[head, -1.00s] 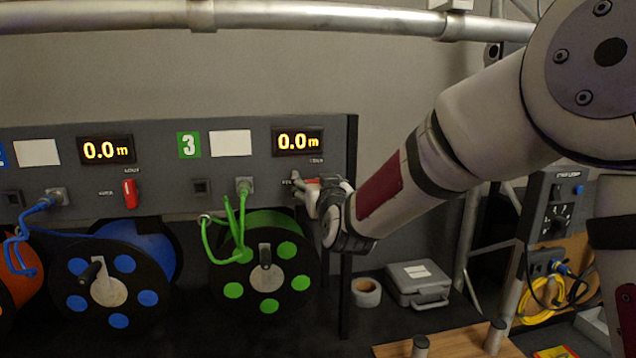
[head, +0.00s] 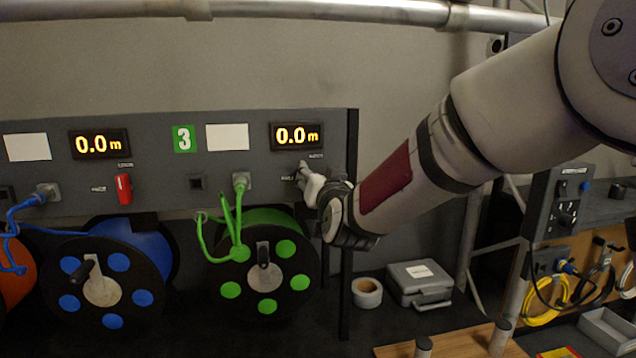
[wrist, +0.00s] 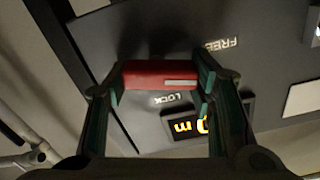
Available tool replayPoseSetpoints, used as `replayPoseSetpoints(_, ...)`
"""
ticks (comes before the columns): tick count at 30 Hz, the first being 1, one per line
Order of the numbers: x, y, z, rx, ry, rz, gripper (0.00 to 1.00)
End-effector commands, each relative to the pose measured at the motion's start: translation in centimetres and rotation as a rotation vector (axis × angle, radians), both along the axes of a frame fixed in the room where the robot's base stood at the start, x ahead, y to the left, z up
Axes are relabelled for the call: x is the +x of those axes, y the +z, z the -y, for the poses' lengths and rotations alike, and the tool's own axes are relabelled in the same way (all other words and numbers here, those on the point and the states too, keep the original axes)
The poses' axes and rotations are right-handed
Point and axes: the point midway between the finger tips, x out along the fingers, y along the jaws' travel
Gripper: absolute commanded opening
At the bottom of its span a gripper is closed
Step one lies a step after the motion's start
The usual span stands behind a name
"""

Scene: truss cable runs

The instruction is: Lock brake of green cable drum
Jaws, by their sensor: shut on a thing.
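The green cable drum (head: 266,276) hangs below panel section 3, with its green cable (head: 238,222) running up to a socket. Its red brake lever (wrist: 152,75) shows in the wrist view, between the FREE and LOCK labels. My gripper (head: 306,177) is at the panel, below the section 3 display (head: 297,136). It is shut on the red lever, with a finger at each end. The lever lies roughly parallel to the lettering. In the head view my gripper hides the lever.
A blue drum (head: 107,287) hangs to the left, with its red lever (head: 124,188) upright. The panel's dark post (head: 347,250) is just right of the green drum. A tape roll (head: 367,292) and a grey case (head: 419,283) stand farther right.

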Motion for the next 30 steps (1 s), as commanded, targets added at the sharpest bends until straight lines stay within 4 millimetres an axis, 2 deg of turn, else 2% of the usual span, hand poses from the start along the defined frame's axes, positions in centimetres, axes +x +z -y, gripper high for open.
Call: replayPoseSetpoints(30, 0.37, -0.47, 0.67, 0.923, 0.002, -0.261, 0.21)
